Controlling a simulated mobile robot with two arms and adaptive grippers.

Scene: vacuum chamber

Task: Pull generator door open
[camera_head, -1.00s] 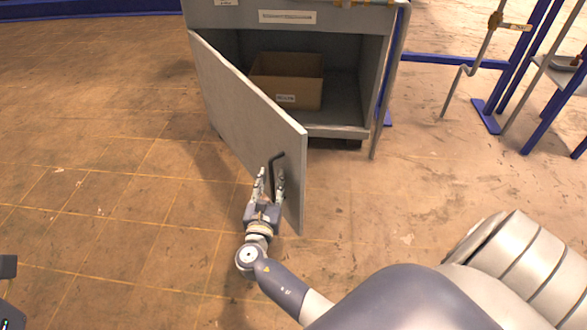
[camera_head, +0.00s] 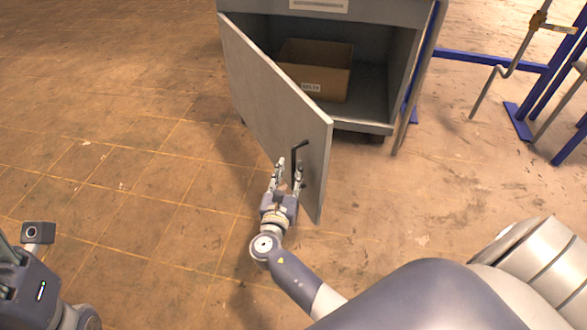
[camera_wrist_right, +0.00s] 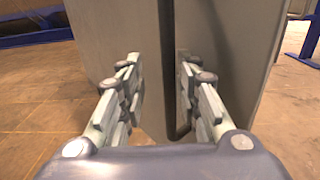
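The grey generator door (camera_head: 270,100) stands ajar, swung out from the left side of the grey cabinet (camera_head: 415,60). A black bar handle (camera_head: 297,158) is near its free edge; it also shows upright in the right wrist view (camera_wrist_right: 174,85). My right gripper (camera_head: 288,172) is at the handle's lower part. In the right wrist view its fingers (camera_wrist_right: 160,68) are apart, one on each side of the handle, the right one nearer. A gap shows between the left finger and the handle. My left gripper (camera_head: 22,282) shows partly at the lower left; its fingers are hidden.
A cardboard box (camera_head: 318,68) sits inside the cabinet. Blue metal frames (camera_head: 490,60) and a grey cranked bar (camera_head: 505,70) stand at the right. The floor (camera_head: 120,160) left of the door is clear.

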